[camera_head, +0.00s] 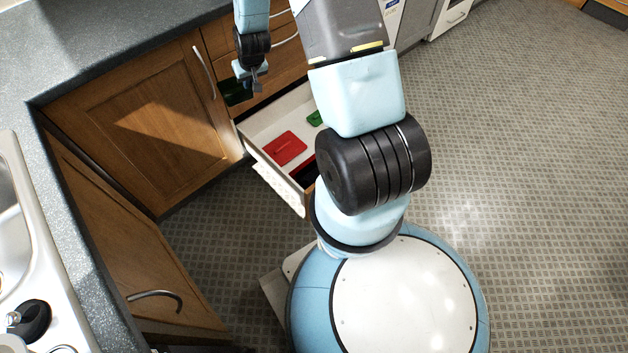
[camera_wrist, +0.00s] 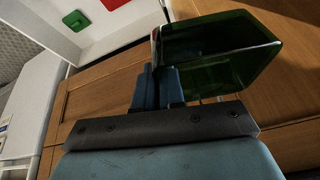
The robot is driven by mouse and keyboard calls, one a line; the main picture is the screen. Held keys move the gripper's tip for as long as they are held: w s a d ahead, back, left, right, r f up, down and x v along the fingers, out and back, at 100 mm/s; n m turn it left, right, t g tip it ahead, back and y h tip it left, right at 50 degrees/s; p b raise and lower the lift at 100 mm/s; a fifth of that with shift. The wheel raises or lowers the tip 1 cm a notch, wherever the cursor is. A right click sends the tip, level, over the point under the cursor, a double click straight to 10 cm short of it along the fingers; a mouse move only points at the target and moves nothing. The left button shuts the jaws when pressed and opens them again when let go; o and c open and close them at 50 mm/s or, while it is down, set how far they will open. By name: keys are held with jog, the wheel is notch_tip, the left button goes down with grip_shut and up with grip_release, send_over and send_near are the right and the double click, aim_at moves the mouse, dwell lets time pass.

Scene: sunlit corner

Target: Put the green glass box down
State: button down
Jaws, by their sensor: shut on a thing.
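The green glass box (camera_wrist: 205,60) is dark, see-through and held in my gripper (camera_wrist: 158,88) in the wrist view. The fingers are shut on its near left wall, and the rest of it extends to the right. In the head view my gripper (camera_head: 257,76) is at upper left, above the drawer's left corner. The box (camera_head: 236,92) hangs there in front of the wooden cabinet fronts. Whether it touches the wood cannot be told.
An open white drawer (camera_head: 262,125) below holds a red lid (camera_head: 285,148), a green piece (camera_head: 315,117) and something dark red. A grey worktop (camera_head: 110,55) runs along the left above wooden doors (camera_head: 150,120). Tiled floor (camera_head: 510,140) on the right is clear.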

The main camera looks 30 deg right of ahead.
jog(key=d+f+m+g+h, duration=0.25)
jog(key=d+f+m, duration=0.25)
jog(key=f+m, duration=0.5)
jog(key=d+f+m+g+h, duration=0.25)
jog(key=d+f+m, duration=0.25)
jog(key=f+m, duration=0.45)
jog(key=s+f+m+g+y, duration=0.1)
jog(key=s+f+m, duration=0.3)
jog(key=f, duration=0.4)
jog(key=s+f+m+g+y, duration=0.1)
jog(key=s+f+m, duration=0.4)
jog(key=f, duration=0.3)
jog(key=s+d+f+m+g, duration=0.1)
jog(key=s+f+m+g, duration=0.1)
jog(key=s+f+m, duration=0.3)
jog(key=shift+s+d+f+y, duration=0.1)
jog(key=shift+s+f+y, duration=0.2)
jog(key=shift+f, duration=0.75)
jog(key=shift+s+f+y, duration=0.1)
jog(key=shift+s+f, duration=0.25)
jog(key=shift+f, duration=3.35)
jog(key=shift+f, duration=0.15)
jog(key=c, duration=1.7)
grip_release()
jog(key=shift+f, duration=0.1)
jog(key=shift+o, duration=0.9)
